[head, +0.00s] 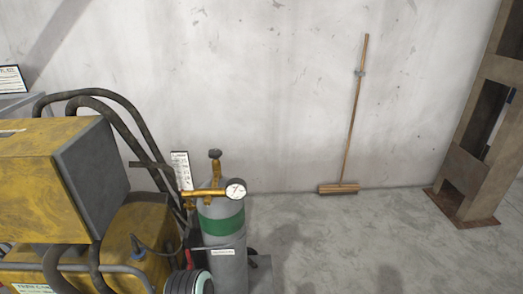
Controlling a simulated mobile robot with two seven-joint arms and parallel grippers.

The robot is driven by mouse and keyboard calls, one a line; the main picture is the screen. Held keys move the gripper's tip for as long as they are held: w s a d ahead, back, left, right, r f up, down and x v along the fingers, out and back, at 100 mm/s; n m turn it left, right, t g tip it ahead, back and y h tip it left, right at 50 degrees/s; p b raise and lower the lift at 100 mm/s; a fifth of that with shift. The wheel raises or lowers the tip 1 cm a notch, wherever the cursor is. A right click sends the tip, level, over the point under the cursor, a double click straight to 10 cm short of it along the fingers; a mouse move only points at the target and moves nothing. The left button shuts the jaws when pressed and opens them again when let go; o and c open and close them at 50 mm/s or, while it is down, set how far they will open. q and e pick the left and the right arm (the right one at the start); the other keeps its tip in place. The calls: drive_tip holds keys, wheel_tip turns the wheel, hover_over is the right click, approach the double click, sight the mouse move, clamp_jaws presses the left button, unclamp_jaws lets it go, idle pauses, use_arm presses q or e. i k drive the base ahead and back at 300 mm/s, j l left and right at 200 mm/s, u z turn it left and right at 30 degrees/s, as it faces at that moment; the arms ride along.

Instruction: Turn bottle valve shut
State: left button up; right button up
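A grey gas bottle (218,262) with a green band (222,224) stands upright on the floor at the lower middle of the head view. A brass valve and regulator body (205,193) sits on its top, with a dark knob (215,154) above it. A round white gauge (236,189) faces me on the right of the brass body. I cannot tell whether the valve is open or closed. Neither of my grippers shows in the head view.
A yellow machine (50,180) with black hoses (125,105) stands close on the bottle's left. A broom (345,150) leans on the back wall. A wooden post structure (475,150) stands at far right. The concrete floor (350,245) between is clear.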

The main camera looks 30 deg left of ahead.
sight(215, 154)
drive_tip(key=i+l+z, duration=0.9)
drive_tip(key=i+u, duration=0.25)
drive_tip(key=u, duration=0.25)
drive_tip(key=i+u, duration=0.3)
drive_tip(key=u, duration=0.15)
drive_tip(key=i+l+u, duration=0.1)
drive_tip(key=i+u, duration=0.15)
drive_tip(key=u, duration=0.25)
drive_tip(key=i+u, duration=0.15)
drive_tip(key=u, duration=0.25)
drive_tip(key=i+u, duration=0.15)
drive_tip(key=u, duration=0.25)
drive_tip(key=i+l+u, duration=0.1)
drive_tip(key=u, duration=0.3)
drive_tip(key=i+l+u, duration=0.1)
drive_tip(key=u, duration=0.3)
drive_tip(key=i+l+u, duration=0.15)
drive_tip(key=u, duration=0.25)
drive_tip(key=i+l+u, duration=0.15)
drive_tip(key=l+u, duration=0.15)
drive_tip(key=u, duration=0.15)
drive_tip(key=i+l+u, duration=0.1)
drive_tip(key=l+u, duration=0.15)
drive_tip(key=u, duration=0.15)
